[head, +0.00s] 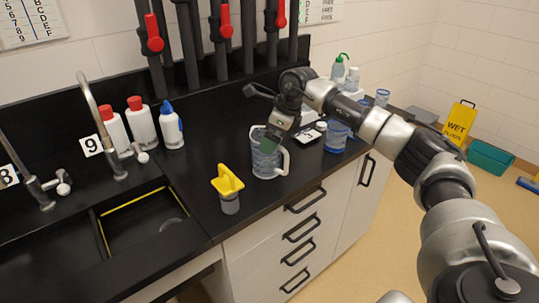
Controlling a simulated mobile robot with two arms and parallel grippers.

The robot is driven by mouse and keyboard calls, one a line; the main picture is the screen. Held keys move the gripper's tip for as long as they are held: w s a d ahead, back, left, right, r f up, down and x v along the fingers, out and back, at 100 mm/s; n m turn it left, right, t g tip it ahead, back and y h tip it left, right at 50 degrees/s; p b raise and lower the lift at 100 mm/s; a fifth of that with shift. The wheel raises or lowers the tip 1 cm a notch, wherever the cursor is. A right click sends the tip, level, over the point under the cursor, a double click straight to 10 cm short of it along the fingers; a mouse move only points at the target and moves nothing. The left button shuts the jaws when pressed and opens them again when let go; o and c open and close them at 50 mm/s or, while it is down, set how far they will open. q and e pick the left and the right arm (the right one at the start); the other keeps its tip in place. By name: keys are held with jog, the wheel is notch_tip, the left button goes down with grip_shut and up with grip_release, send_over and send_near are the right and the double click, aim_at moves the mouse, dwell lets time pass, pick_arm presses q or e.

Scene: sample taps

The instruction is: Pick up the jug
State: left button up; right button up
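The clear jug (268,165) stands upright on the black counter near its front edge, with its pale handle on the right side. My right arm reaches in from the right, and my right gripper (271,138) points down at the jug's top. Its lower end overlaps the jug's rim and upper part. I cannot tell whether the fingers are open or shut, or whether they touch the jug. My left gripper is not in view.
A yellow-topped grey object (229,190) stands left of the jug, beside the sink (145,225). A blue-tinted container (337,136) and several bottles stand to the right. White bottles (140,122) and a tap (97,125) are behind the sink. Pipes with red handles line the wall.

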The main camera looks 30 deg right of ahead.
jog(key=shift+x, duration=1.35)
jog(key=c, duration=0.7)
jog(key=shift+r, duration=0.15)
